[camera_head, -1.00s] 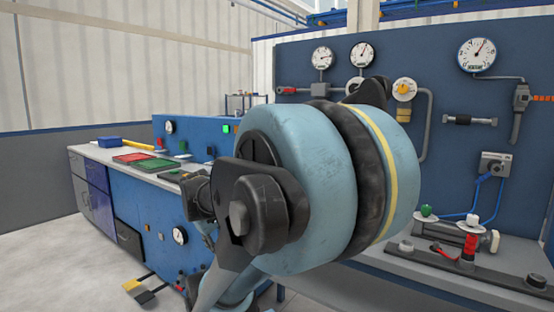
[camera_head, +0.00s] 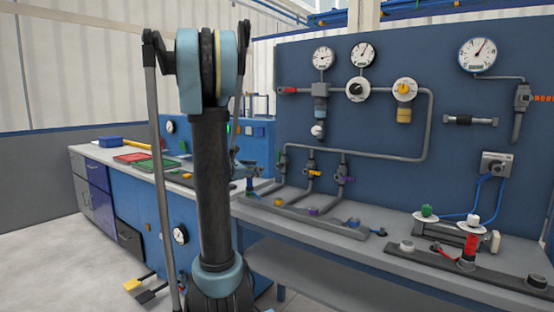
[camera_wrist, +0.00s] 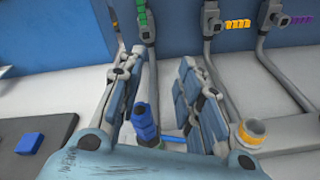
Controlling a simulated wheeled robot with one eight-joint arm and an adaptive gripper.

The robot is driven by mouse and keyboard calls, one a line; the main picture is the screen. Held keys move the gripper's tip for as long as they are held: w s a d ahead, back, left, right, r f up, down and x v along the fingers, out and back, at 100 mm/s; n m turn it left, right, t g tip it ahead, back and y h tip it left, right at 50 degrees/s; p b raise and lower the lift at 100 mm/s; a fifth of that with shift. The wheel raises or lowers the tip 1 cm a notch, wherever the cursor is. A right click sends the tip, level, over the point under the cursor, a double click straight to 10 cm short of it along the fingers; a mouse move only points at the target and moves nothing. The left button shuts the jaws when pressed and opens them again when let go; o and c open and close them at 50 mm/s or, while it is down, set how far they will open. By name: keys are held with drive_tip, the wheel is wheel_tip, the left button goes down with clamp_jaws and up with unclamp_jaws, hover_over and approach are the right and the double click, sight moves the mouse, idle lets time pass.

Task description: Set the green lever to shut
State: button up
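The green lever (camera_wrist: 143,20) shows at the top of the wrist view, on the leftmost pipe. It lies roughly in line with that pipe. My gripper (camera_wrist: 168,62) is open, its two fingers spread apart below and in front of the green lever, not touching it. In the head view my gripper (camera_head: 252,173) is small and partly behind my arm, near the left end of the pipework. The green lever is too small there to make out clearly.
A yellow lever (camera_wrist: 238,24) and a purple lever (camera_wrist: 301,19) stick out sideways from neighbouring pipes. A blue cylinder (camera_wrist: 146,125) shows between my fingers, and an orange-topped post (camera_wrist: 252,132) stands right. A blue block (camera_wrist: 30,143) lies left.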

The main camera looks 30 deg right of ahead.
sight(278, 156)
drive_tip(key=w+d+n, duration=0.1)
drive_tip(key=w+d, duration=0.2)
drive_tip(key=d, duration=0.3)
drive_tip(key=w+d+r+n+h, duration=0.1)
drive_tip(key=w+d, duration=0.3)
drive_tip(key=d, duration=0.3)
drive_tip(key=w+d+n, duration=0.2)
drive_tip(key=w+d, duration=0.2)
drive_tip(key=d, duration=0.2)
drive_tip(key=shift+d+r+t+h, duration=0.2)
drive_tip(key=shift+r+t+h, duration=0.05)
drive_tip(key=shift+t+h, duration=0.15)
clamp_jaws()
